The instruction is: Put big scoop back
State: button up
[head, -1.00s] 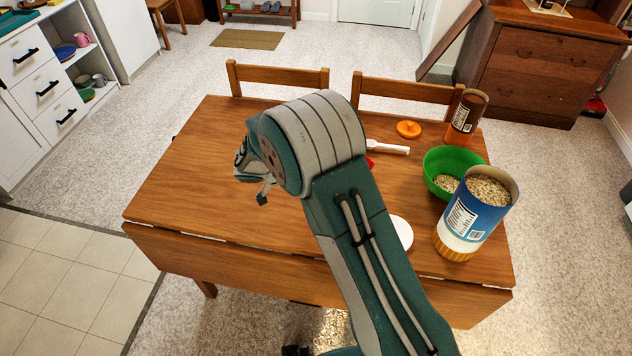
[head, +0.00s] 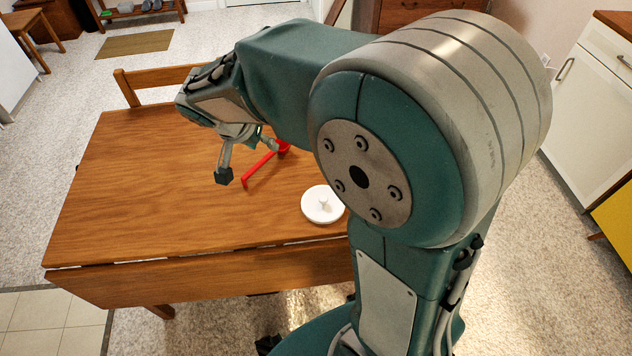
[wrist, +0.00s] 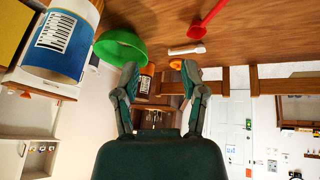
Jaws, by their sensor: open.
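A red scoop (head: 262,168) with a long handle lies on the wooden table; its head end is partly behind my gripper. It also shows at the top of the wrist view (wrist: 198,30). A smaller white scoop or spoon (wrist: 187,49) lies near it. A blue and white canister (wrist: 62,42) stands at the left of the wrist view; my arm hides it in the head view. My gripper (head: 246,160) is open and empty above the table, by the red scoop in the picture.
A white knobbed lid (head: 323,206) lies on the table (head: 140,200). A green bowl (wrist: 121,46), an orange lid (wrist: 176,64) and a brown jar (wrist: 146,82) are near the canister. A chair (head: 150,82) stands behind the table. The table's left part is clear.

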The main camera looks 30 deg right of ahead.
jog(key=s+d+r+n+t+y, duration=0.1)
jog(key=s+r+n+y, duration=0.1)
jog(key=s, duration=0.7)
jog(key=s+d+r+n+t+y, duration=0.1)
jog(key=s+r+n, duration=0.4)
jog(key=s, duration=0.5)
jog(key=shift+d+r+n+t+y, duration=0.2)
jog(key=shift+d+n+t+y, duration=0.3)
jog(key=shift+y, duration=0.4)
jog(key=shift+a, duration=0.1)
